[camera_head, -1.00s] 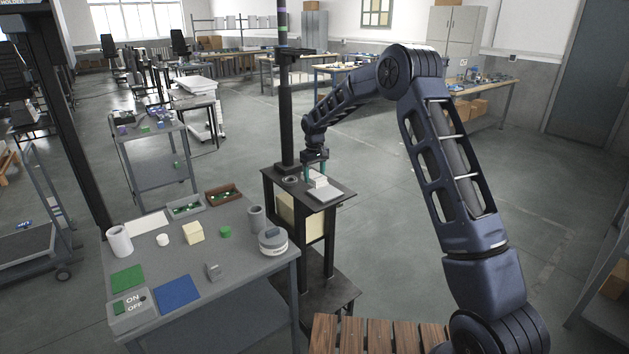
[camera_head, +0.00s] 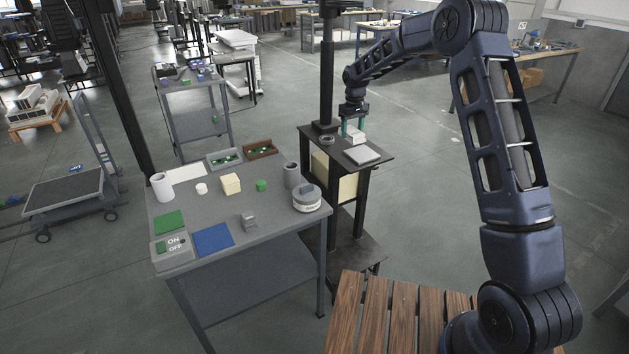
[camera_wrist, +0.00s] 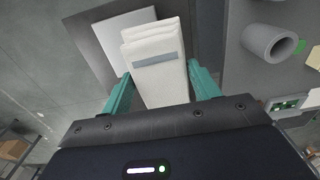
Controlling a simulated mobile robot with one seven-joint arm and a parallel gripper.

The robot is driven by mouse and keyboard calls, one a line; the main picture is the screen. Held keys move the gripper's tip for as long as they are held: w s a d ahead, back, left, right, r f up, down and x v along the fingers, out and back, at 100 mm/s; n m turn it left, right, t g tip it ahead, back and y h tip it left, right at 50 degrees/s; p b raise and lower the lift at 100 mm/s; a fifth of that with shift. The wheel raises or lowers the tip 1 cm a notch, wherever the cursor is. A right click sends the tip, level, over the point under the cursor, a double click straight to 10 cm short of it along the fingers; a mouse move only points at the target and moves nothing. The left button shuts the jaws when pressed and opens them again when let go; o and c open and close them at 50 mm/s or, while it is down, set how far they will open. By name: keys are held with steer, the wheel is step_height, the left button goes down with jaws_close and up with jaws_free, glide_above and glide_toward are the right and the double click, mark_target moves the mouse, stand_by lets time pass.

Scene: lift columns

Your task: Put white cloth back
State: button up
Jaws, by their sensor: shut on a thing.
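The white cloth (camera_head: 356,136) is a folded, layered bundle, with a grey stripe on top in the wrist view (camera_wrist: 158,62). My gripper (camera_head: 354,124) is shut on it, with teal fingers on either side, as the wrist view also shows (camera_wrist: 160,86). It holds the cloth over the back part of a small dark stand (camera_head: 382,142), beside a flat white pad (camera_head: 362,155). In the wrist view the cloth partly covers the pad (camera_wrist: 115,40). I cannot tell whether the cloth touches the stand.
A dark column (camera_head: 327,75) rises behind the stand, with a ring (camera_head: 326,140) near its foot. The grey workbench (camera_head: 270,226) at left holds a flat white sheet (camera_head: 187,173), green and blue mats, a switch box, a grey cup (camera_head: 291,176) and a round device (camera_head: 307,199).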

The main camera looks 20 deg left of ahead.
steer(key=s+a+r, duration=0.1)
steer(key=s+a, duration=0.6)
steer(key=s, duration=0.4)
steer(key=s+a, duration=0.7)
steer(key=s, duration=0.3)
steer(key=s+a+r, duration=0.1)
steer(key=s+a, duration=0.6)
steer(key=s, duration=0.4)
step_height(320, 180, down, 20)
steer(key=shift+s+f, duration=0.1)
steer(key=shift+f, duration=0.1)
steer(key=o, duration=1)
step_height(320, 180, up, 12)
steer(key=shift+r, duration=0.15)
